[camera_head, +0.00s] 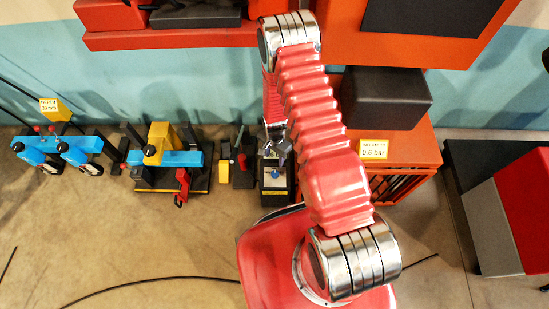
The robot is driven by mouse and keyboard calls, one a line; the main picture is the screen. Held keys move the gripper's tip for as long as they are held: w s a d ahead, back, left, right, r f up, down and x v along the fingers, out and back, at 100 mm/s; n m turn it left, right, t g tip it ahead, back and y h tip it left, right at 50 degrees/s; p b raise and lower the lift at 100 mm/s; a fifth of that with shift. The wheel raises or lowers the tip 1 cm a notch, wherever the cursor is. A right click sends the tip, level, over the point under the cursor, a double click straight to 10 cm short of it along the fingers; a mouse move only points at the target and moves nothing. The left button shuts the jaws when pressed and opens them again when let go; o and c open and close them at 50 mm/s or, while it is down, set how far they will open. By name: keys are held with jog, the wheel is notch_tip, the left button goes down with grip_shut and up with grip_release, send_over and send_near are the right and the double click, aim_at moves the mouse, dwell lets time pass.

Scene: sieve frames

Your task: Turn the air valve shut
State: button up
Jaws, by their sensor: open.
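My red arm reaches away from my body, and my gripper (277,152) is at its far end, small and dark, partly hidden by the arm's ribbed cover. Its fingers look apart, with nothing seen between them. Just below it in the picture is a dark block with a blue round part (275,173) on top; I cannot tell whether they touch. To the left stands a blue and yellow unit (168,158) with a red handle (182,186) hanging at its front. I cannot tell for certain which of these is the air valve.
An orange cabinet (415,150) with a "0.6 bar" label (373,149) and a dark box (385,98) stands right of the arm. A blue clamp-like unit (60,148) is at far left.

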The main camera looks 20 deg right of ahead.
aim_at(275, 173)
jog(key=shift+s, duration=0.1)
jog(key=n, duration=0.9)
jog(key=shift+s+n, duration=0.35)
jog(key=shift+n, duration=0.05)
jog(key=shift+f, duration=0.1)
jog(key=shift+f, duration=6.75)
jog(key=shift+c, duration=0.2)
jog(key=c, duration=1)
